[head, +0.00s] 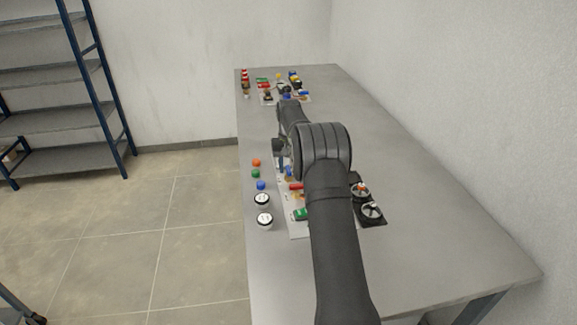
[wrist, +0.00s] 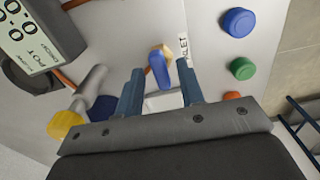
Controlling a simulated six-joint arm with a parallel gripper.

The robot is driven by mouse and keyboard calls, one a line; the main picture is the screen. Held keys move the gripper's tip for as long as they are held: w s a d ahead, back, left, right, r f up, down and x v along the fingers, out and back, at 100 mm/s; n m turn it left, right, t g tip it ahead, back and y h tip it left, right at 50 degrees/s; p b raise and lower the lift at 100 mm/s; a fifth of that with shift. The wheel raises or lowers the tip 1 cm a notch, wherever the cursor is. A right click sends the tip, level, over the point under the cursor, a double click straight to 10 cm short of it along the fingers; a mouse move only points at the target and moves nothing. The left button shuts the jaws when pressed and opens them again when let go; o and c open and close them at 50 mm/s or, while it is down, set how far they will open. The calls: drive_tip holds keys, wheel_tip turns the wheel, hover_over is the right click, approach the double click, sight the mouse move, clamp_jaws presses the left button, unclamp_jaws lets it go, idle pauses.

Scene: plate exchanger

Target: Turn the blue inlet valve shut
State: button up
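The blue valve handle (wrist: 160,72) is a short blue lever on an orange-brown fitting, beside a white label reading partly "LET" (wrist: 183,46). In the wrist view my gripper (wrist: 160,68) is open. Its two fingers stand one on each side of the blue handle, with a gap visible on both sides. I cannot tell how deep the fingertips reach around it. In the head view my gripper (head: 282,158) points down at the panel, and my arm hides much of the valve area.
Blue (wrist: 238,22), green (wrist: 242,68) and orange knobs (wrist: 232,95) stand right of the handle. A yellow knob (wrist: 65,125) and a digital meter (wrist: 38,38) are on the left. White gauges (head: 263,218) and black handwheels (head: 371,211) flank my arm on the table (head: 440,240).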

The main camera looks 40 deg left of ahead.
wheel_tip(320, 180, up, 17)
drive_tip(key=shift+r, duration=0.2)
idle(0.6)
idle(0.4)
wheel_tip(320, 180, down, 17)
drive_tip(key=shift+f, duration=0.2)
idle(0.5)
